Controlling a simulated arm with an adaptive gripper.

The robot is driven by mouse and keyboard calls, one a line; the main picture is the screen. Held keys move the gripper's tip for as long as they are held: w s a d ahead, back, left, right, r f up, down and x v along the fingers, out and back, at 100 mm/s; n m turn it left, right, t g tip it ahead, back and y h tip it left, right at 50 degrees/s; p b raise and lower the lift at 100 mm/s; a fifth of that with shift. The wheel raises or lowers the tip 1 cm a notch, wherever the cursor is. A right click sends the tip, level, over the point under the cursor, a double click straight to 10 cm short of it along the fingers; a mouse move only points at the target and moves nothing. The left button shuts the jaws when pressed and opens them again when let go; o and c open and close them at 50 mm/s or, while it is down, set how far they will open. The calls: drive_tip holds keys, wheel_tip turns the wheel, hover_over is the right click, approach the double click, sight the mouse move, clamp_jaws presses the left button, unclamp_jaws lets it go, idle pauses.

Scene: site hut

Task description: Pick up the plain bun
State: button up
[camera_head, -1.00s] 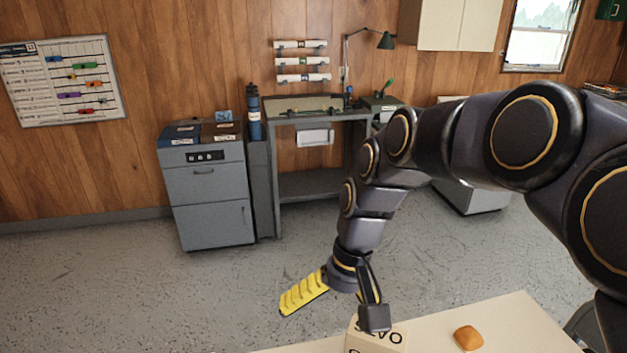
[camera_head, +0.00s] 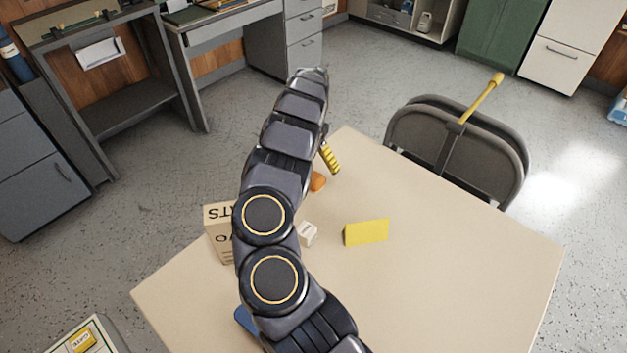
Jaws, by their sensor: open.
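The plain bun (camera_head: 318,181), a small orange-brown lump, lies on the cream table (camera_head: 450,270) near its far corner. My arm partly covers its left side. My gripper (camera_head: 330,158) is mostly hidden behind my arm; one yellow ribbed finger shows, pointing down, just above and right of the bun in the picture. The gripper is open, and nothing shows held in it. I cannot tell whether the finger touches the bun or how high it is above the table.
An oats box (camera_head: 219,238) stands left of my arm. A small white block (camera_head: 308,234) and a yellow folded card (camera_head: 367,232) stand to its right. A blue item (camera_head: 246,321) is partly hidden. A folding chair (camera_head: 455,155) stands beyond the table. The table's right side is clear.

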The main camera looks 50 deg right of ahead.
sight(314, 176)
drive_tip(key=f, duration=0.7)
drive_tip(key=shift+w+d+f, duration=0.15)
drive_tip(key=shift+w+f, duration=0.05)
drive_tip(key=shift+f, duration=0.1)
drive_tip(key=shift+c, duration=0.3)
drive_tip(key=c, duration=1.2)
